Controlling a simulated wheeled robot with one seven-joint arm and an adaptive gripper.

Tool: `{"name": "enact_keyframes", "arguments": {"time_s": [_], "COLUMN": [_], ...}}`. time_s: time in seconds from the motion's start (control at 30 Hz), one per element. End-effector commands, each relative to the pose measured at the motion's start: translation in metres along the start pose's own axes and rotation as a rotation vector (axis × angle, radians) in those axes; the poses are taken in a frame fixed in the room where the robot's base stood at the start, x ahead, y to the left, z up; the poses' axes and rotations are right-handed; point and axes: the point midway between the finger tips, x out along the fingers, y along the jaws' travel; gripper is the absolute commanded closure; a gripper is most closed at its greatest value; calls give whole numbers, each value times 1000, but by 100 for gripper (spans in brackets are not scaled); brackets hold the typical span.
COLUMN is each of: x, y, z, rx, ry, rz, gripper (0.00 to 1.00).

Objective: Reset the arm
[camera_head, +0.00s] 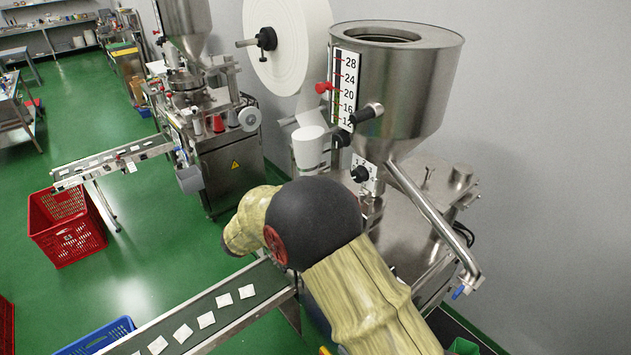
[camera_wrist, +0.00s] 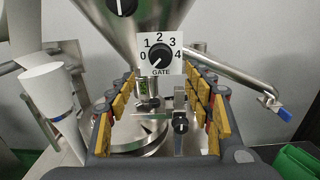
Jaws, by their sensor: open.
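My gripper (camera_wrist: 163,80) shows in the wrist view, open and empty, with its yellow-padded fingers spread apart on either side. Between and beyond the fingers is the front of a packing machine. Its GATE dial (camera_wrist: 160,54), a black knob on a white plate numbered 0 to 4, appears above the fingertips, with no visible contact. The knob's mark seems to point to the lower left, near 0. In the head view my arm, in a yellowish cover with a dark joint, reaches in front of the machine. It hides my gripper there.
A steel hopper (camera_head: 396,75) with a level scale stands above the dial. A paper roll (camera_head: 288,45) is to its left. A slanted steel pipe (camera_head: 432,220) with a blue-tipped end lies right. A conveyor (camera_head: 262,279) carries several teabags below. A red crate (camera_head: 68,228) stands on the open green floor.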

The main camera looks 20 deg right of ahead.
Motion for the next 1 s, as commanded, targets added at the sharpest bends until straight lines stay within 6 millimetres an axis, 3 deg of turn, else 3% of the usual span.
{"name": "enact_keyframes", "arguments": {"time_s": [0.2, 0.33, 0.43, 0.7, 0.8, 1.0], "x": [0, -2, -11, -64, -91, -142], "y": [2, -15, -48, -156, -188, -231], "z": [-2, -42, -79, -140, -156, -177], "rx": [38, 121, 185, 585, 770, 1123], "ry": [9, 129, 255, 626, 747, 951], "rz": [6, -39, -126, -508, -665, -935], "gripper": [48, 48, 48, 48, 48, 48]}}
